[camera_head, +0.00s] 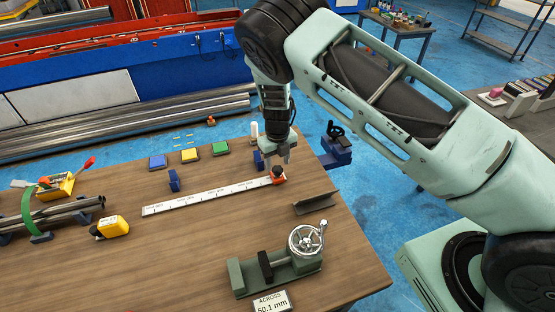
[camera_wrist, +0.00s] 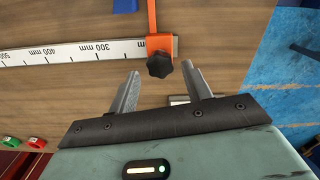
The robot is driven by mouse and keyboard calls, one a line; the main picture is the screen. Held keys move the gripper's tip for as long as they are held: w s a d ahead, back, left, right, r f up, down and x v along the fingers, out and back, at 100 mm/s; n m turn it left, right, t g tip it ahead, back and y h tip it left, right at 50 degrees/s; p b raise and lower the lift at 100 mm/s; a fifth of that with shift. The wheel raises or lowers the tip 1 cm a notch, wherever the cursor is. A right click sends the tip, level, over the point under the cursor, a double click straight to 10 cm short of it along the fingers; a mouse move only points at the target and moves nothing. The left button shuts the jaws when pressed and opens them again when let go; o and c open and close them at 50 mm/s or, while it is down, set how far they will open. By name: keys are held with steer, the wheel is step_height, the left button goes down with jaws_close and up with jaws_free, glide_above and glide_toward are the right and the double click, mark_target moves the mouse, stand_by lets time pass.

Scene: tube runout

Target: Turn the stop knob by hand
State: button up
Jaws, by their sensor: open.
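The stop knob is a black lobed knob (camera_wrist: 159,64) on an orange stop (camera_wrist: 152,20) at the end of a white millimetre ruler (camera_wrist: 75,52). In the head view the knob (camera_head: 277,171) sits at the ruler's right end, near the table's far right edge. My gripper (camera_wrist: 158,75) is open, its two fingers pointing towards the knob with one on each side. The fingertips look close to the knob, but I cannot tell whether they touch it. In the head view my gripper (camera_head: 288,158) is just above the stop.
Blue, yellow and green pads (camera_head: 190,155) line the back.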

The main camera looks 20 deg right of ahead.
steer(key=shift+f, duration=0.15)
steer(key=shift+f+b, duration=0.7)
steer(key=shift+f, duration=0.2)
steer(key=c, duration=0.8)
